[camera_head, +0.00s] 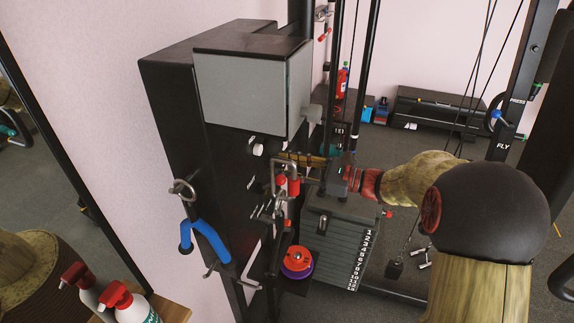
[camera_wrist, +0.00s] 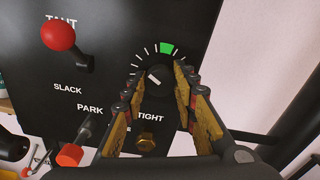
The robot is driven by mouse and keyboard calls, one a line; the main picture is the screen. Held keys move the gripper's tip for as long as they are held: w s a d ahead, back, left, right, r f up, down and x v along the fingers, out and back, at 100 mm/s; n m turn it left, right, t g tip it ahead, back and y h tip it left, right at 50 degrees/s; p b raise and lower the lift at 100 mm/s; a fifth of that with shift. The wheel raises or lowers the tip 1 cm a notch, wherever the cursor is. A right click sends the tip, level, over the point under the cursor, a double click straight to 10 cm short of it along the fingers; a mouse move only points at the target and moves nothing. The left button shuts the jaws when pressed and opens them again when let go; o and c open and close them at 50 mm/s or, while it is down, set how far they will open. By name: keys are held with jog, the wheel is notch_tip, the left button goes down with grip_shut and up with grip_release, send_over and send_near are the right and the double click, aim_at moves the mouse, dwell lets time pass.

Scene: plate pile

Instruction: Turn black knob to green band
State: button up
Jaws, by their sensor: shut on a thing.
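The black knob (camera_wrist: 157,79) sits on a black panel in the wrist view, with a short white pointer mark slanting toward the upper left. White tick marks arc around its upper side, and the green band (camera_wrist: 167,48) lies just above it, slightly right. The pointer is not on the green band; it lies to the band's left. My gripper (camera_wrist: 160,84) has one finger on each side of the knob and is shut on it. In the head view my gripper (camera_head: 288,158) reaches the panel from the right; I cannot make out the knob there.
Beside the knob are a red-ball lever (camera_wrist: 58,36), a red-tipped lever (camera_wrist: 70,155) and a brass hex nut (camera_wrist: 146,140).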

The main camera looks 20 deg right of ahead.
jog(key=shift+r+m+p, duration=0.1)
jog(key=shift+m+p, duration=0.2)
jog(key=shift+p, duration=0.3)
jog(key=m+p, duration=1.1)
jog(key=p, duration=0.9)
jog(key=shift+w+d+p, duration=0.1)
jog(key=shift+p, duration=0.3)
jog(key=o, duration=1.2)
jog(key=shift+c, duration=0.2)
